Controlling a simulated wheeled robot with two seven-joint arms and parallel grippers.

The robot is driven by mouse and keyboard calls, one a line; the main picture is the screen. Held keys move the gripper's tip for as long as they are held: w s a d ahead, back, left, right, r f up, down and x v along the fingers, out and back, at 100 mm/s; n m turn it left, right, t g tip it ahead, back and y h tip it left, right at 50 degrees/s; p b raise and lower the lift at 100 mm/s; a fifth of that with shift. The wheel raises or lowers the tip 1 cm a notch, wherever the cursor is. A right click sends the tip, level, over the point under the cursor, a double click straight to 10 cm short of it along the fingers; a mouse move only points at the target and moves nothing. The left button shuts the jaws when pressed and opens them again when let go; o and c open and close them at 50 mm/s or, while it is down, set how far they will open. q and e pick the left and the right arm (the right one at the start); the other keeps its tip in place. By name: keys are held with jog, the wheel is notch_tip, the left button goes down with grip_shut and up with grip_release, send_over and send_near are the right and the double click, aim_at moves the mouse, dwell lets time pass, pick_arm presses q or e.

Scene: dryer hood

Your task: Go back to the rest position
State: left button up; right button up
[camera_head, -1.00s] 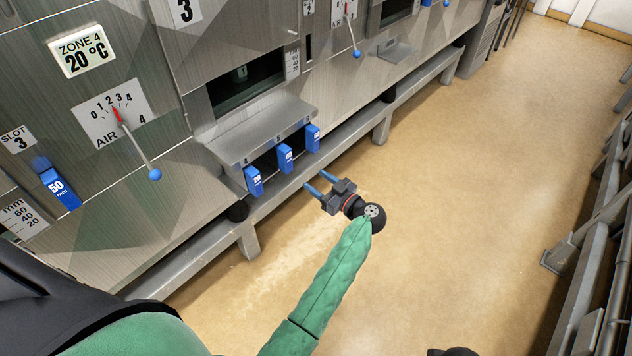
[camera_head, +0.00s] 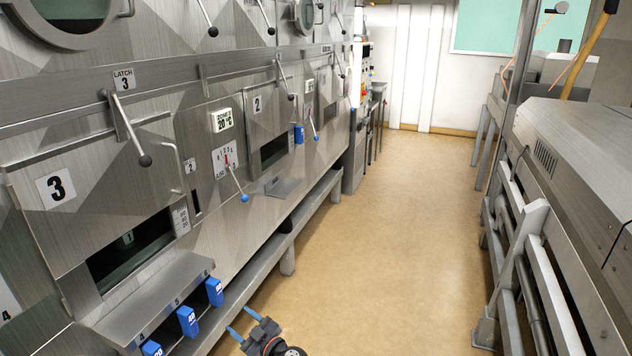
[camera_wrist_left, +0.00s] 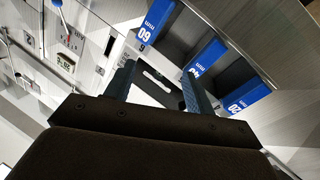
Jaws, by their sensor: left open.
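My left gripper (camera_head: 243,326) shows at the bottom of the head view, with its two blue fingers apart and nothing between them. It is to the right of the blue gauge blocks on the small shelf, and apart from them. In the left wrist view the open fingers (camera_wrist_left: 157,88) show in the middle, and the blue blocks marked 60 (camera_wrist_left: 157,18), 40 (camera_wrist_left: 205,58) and 20 (camera_wrist_left: 246,96) stand beyond them. In the head view the same blocks (camera_head: 187,321) sit in a row under the shelf (camera_head: 150,300). My right gripper is not in view.
The steel dryer wall (camera_head: 60,130) with levers and hatches fills the left. A low steel rail (camera_head: 285,240) runs along its foot. Steel frames and a machine (camera_head: 575,140) stand on the right. The tan floor (camera_head: 390,230) between them is clear.

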pick_arm(q)
jog(key=w+d+r+m+t+h, duration=0.3)
jog(key=d+m+h, duration=0.4)
jog(key=d+h, duration=0.35)
jog(key=w+d+r+m+t+h, duration=0.25)
jog(key=d+m+h, duration=0.35)
jog(key=d+h, duration=0.45)
jog(key=s+a+f+m+g, duration=0.3)
jog(key=s+f+g, duration=0.6)
jog(key=s+f, duration=0.4)
jog(key=s+a+f+g+y, duration=0.1)
jog(key=s+a+f, duration=0.3)
jog(key=s, duration=0.7)
jog(key=s+a+f+g+y, duration=0.2)
jog(key=s+f, duration=0.5)
jog(key=s, duration=0.5)
jog(key=s+a+f+g+y, duration=0.2)
jog(key=s+a+f, duration=0.4)
jog(key=s, duration=0.5)
jog(key=shift+s+a+f+g, duration=0.15)
jog(key=shift+a+f+g, duration=0.2)
jog(key=shift+g, duration=0.5)
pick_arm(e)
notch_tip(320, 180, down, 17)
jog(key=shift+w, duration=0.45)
pick_arm(q)
jog(key=shift+r, duration=0.1)
